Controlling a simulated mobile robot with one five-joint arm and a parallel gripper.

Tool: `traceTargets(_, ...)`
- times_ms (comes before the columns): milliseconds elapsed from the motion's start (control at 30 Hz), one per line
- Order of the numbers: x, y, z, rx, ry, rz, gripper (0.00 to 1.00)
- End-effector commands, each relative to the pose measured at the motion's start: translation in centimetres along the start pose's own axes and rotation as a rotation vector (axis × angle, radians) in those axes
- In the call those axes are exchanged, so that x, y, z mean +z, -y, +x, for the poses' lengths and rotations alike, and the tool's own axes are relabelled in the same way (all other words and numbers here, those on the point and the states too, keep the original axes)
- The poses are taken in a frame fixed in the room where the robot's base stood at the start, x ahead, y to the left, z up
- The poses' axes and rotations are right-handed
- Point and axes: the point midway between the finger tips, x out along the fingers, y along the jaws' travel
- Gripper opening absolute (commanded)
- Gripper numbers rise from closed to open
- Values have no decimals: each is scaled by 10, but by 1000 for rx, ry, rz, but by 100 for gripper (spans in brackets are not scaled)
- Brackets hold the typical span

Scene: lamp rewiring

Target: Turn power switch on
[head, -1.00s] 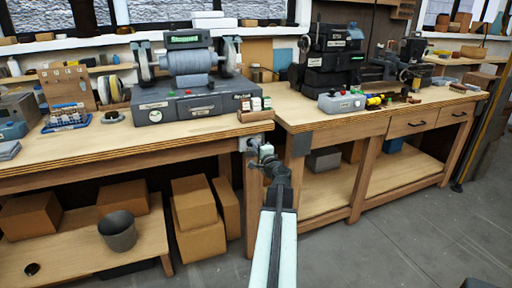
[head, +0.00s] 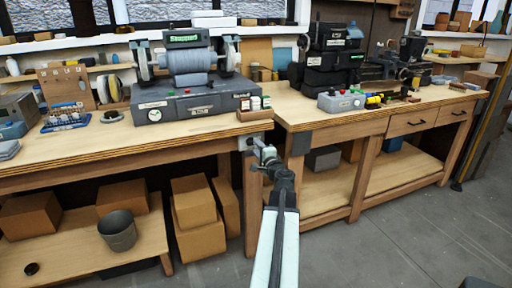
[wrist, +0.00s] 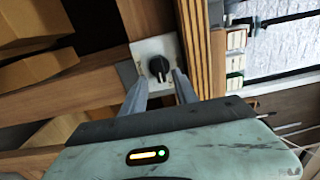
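The power switch is a black rotary knob on a pale square plate, fixed to the workbench front just below the top. The power switch (wrist: 158,66) shows clearly in the wrist view; in the head view only its plate (head: 244,144) shows, with the knob hard to make out. My gripper (wrist: 160,76) has its two fingers apart, one on each side of the knob in the picture. I cannot tell whether they touch it. In the head view my gripper (head: 259,149) is at the bench corner, close to the plate and slightly right of it.
A grey machine (head: 190,105) with a green display that seems to read "Stopped" stands on the left bench. A second bench (head: 330,125) stands right. Floor (head: 400,240) to the right is clear.

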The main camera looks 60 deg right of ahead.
Motion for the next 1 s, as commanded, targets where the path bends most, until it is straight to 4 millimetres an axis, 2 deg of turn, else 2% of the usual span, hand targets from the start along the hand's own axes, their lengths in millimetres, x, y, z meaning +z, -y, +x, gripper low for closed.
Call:
traceTargets(33, 1, 0, -14, 0, -1, 0, 35)
traceTargets(133, 1, 0, -35, 0, -2, 0, 35)
traceTargets(300, 0, 0, -57, 0, -1, 0, 35)
traceTargets(800, 2, 0, -55, 0, 4, 0, 35)
traceTargets(867, 17, -1, -49, 1, 26, 0, 35)
traceTargets(967, 73, -1, -29, 2, 105, 0, 35)
traceTargets(1000, 104, -2, -20, 2, 149, 0, 35)
